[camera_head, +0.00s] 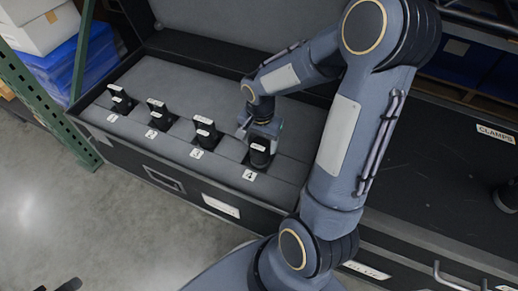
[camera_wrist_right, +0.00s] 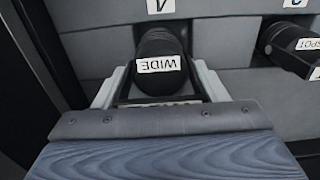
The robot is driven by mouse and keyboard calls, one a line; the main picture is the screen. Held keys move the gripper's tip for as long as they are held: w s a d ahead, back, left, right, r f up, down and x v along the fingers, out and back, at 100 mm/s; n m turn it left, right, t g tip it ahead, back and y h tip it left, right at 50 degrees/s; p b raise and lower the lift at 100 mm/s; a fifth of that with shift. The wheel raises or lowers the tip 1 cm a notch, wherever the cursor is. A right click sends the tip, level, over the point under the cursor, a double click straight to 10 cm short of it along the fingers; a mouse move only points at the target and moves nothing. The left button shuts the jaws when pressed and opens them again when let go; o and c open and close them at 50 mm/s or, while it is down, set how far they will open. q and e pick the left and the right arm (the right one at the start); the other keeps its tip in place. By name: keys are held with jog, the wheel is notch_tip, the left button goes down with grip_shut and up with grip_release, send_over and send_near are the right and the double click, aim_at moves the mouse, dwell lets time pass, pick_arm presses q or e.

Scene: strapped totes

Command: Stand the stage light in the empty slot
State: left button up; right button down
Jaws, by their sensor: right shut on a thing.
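The stage light (camera_head: 260,154) is a black cylinder with a white label, at the place marked 4 in the open case (camera_head: 228,200). In the right wrist view the light (camera_wrist_right: 158,48) reads WIDE and sits between the pale fingers. My right gripper (camera_head: 262,130) is shut on it from above and behind. The light looks upright; whether its base rests on the slot floor is hidden. Three similar black lights stand at places 1 (camera_head: 121,101), 2 (camera_head: 158,116) and 3 (camera_head: 206,134). My left gripper does not clearly show.
The case's raised lid (camera_head: 230,45) stands behind the row. To the right is a black case labelled CLAMPS (camera_head: 495,133). A green rack post (camera_head: 80,75) and white boxes (camera_head: 40,28) are at the far left.

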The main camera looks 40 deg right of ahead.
aim_at(259, 147)
jog(key=shift+w+d+f+b, duration=0.1)
jog(key=shift+w+f+b, duration=0.15)
jog(key=shift+f+b, duration=0.55)
jog(key=shift+w+f+b, duration=0.25)
jog(key=shift+f+b, duration=0.1)
jog(key=shift+f, duration=0.85)
jog(key=shift+f, duration=0.15)
jog(key=shift+c, duration=1.4)
grip_release()
